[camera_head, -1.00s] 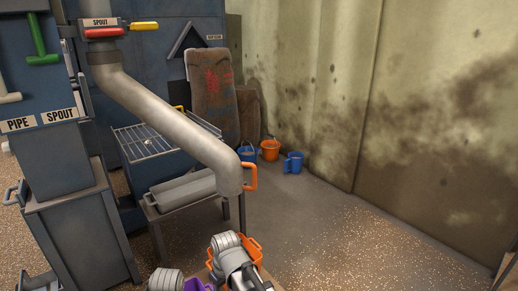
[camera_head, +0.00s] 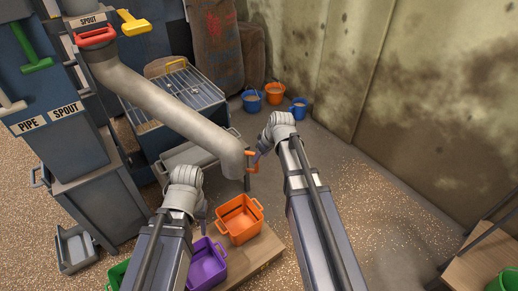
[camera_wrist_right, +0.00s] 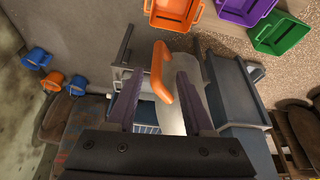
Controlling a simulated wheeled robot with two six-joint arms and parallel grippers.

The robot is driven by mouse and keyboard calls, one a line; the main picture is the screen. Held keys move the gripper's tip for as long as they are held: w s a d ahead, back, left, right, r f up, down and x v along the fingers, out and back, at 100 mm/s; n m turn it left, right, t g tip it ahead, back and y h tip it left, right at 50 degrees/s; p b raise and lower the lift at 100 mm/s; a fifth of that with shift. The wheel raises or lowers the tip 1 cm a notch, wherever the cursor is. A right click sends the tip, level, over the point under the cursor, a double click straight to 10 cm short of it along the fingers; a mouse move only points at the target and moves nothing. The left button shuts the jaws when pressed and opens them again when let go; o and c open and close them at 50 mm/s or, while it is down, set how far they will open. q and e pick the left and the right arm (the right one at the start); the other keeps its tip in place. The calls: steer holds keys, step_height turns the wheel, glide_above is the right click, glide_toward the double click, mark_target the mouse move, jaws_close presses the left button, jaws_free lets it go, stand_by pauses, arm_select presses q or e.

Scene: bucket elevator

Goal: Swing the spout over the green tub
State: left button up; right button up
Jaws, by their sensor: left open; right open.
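The spout (camera_head: 165,108) is a grey pipe slanting down to the right, its low end just behind the orange tub (camera_head: 239,220). An orange handle (camera_head: 251,161) sits on that end. My right gripper (camera_head: 259,155) is at the handle. In the right wrist view the handle (camera_wrist_right: 160,75) stands between and just beyond the fingers of my open right gripper (camera_wrist_right: 160,98). I cannot tell whether they touch it. The green tub (camera_head: 117,276) is at the bottom left, partly hidden by my left arm; it also shows in the right wrist view (camera_wrist_right: 280,36). My left gripper (camera_head: 203,213) is open above the tubs.
A purple tub (camera_head: 208,265) stands between the orange and green tubs on a wooden board (camera_head: 262,258). Small buckets (camera_head: 275,92) stand by the wall. Another green container (camera_head: 500,282) is at lower right.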

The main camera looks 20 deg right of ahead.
steer(key=shift+w+d+r, duration=0.15)
steer(key=b+x, duration=0.7)
steer(key=shift+w+f, duration=0.15)
steer(key=shift+f, duration=0.2)
steer(key=shift+c, duration=0.4)
jaws_close()
stand_by(1.0)
